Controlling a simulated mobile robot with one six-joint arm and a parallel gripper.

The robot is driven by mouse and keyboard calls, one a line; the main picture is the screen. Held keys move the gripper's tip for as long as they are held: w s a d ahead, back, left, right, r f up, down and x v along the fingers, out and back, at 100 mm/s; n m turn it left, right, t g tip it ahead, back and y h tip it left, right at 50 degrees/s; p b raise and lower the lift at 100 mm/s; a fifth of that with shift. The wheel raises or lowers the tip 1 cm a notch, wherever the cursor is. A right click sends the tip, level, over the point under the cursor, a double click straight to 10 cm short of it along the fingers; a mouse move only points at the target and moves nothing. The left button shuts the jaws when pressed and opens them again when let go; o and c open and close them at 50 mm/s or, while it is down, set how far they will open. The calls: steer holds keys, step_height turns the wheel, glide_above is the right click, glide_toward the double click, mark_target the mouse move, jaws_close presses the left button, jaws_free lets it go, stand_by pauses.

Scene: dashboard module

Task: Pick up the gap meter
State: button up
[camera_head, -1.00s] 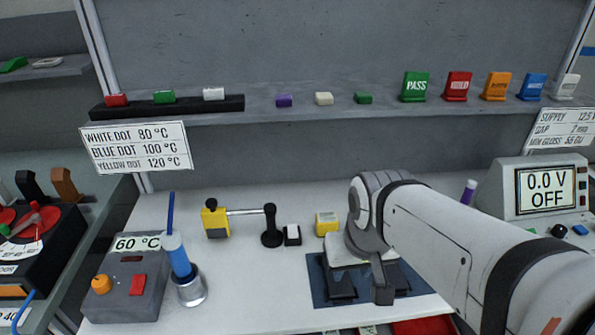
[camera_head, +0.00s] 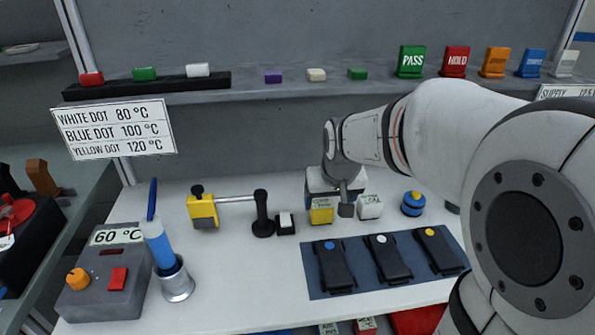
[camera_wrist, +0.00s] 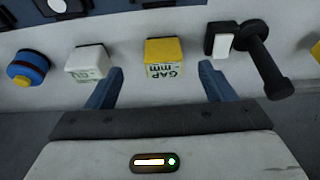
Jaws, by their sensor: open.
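The gap meter (camera_head: 321,214) is a small yellow-topped box with a pale front, on the white bench behind the dark blue mat. In the wrist view the gap meter (camera_wrist: 164,55) shows a "GAP mm" label, upside down there. My gripper (camera_head: 332,196) is right over and behind it in the head view, partly hiding it. In the wrist view my gripper (camera_wrist: 157,72) is open, with one blue-grey finger on either side of the meter and clear gaps between. It holds nothing.
A white meter (camera_head: 370,207) stands close to its right, then a blue round device (camera_head: 413,203). A small black-and-white block (camera_head: 285,224) and a yellow clamp tool (camera_head: 203,209) are to the left. Three black modules lie on the blue mat (camera_head: 318,285) in front.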

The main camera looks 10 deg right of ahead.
mark_target(322, 204)
steer(key=w, duration=0.1)
steer(key=w+f, duration=0.1)
steer(key=shift+w+f, duration=0.3)
steer(key=x, duration=0.3)
steer(key=w+x, duration=0.1)
steer(key=x, duration=0.3)
steer(key=shift+a+r, duration=0.1)
steer(key=shift+a, duration=0.1)
steer(key=shift+c, duration=0.5)
steer(key=c, duration=1.1)
